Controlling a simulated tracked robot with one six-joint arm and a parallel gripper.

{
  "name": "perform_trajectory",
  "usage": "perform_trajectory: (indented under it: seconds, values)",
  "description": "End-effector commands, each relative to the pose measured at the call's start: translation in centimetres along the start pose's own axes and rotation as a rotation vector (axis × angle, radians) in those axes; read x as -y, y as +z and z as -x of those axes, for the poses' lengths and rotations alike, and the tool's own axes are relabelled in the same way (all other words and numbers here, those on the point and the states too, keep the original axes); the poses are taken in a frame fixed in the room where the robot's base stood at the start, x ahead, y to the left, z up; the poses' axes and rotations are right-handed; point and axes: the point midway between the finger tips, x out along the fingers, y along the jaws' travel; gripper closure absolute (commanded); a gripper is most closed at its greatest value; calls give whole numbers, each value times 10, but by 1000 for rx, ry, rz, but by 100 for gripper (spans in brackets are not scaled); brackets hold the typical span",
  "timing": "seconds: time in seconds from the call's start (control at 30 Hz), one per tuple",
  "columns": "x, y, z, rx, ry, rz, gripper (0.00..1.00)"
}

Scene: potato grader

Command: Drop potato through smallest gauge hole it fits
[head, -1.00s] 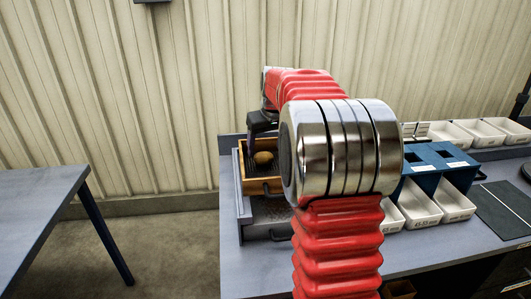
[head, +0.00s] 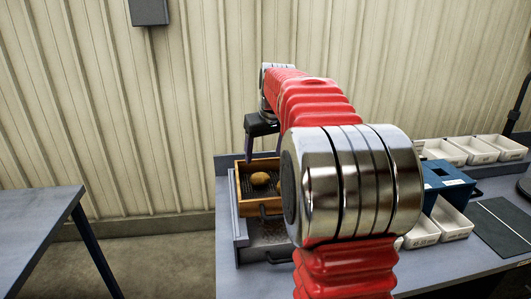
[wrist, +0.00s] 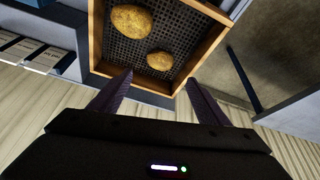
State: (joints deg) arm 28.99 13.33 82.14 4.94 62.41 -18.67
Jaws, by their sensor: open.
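Two brown potatoes lie on the dark mesh floor of a wooden tray (head: 262,207). One potato (head: 260,179) shows whole in the head view, and the other (head: 279,187) is partly hidden by my arm. The wrist view shows a larger potato (wrist: 131,18) and a smaller one (wrist: 160,60) in the tray (wrist: 207,42). My gripper (wrist: 160,82) is open and empty, its fingertips above the tray's near edge, closest to the smaller potato. The blue gauge block (head: 458,184) stands to the right with a dark square hole on top. My arm hides part of it.
White labelled bins (head: 455,222) sit in front of the gauge block, and more bins (head: 474,150) stand behind it. A dark mat (head: 497,228) lies at the right. A corrugated wall is behind the bench. A separate table (head: 35,225) stands at the left.

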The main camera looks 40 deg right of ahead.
Motion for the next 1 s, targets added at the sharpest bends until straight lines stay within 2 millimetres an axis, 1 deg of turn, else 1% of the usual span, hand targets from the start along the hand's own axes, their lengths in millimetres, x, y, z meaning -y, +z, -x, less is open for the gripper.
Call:
perform_trajectory:
  seconds: [0.33, 0.47, 0.57, 0.67, 1.0]
  values:
    - [1, 1, 1, 0, 0, 1, 30]
    - [11, 5, 6, -3, -3, 6, 30]
    - [25, 13, 14, -7, -6, 13, 30]
    - [44, 25, 24, -14, -11, 24, 30]
    - [105, 79, 54, -32, -30, 57, 30]
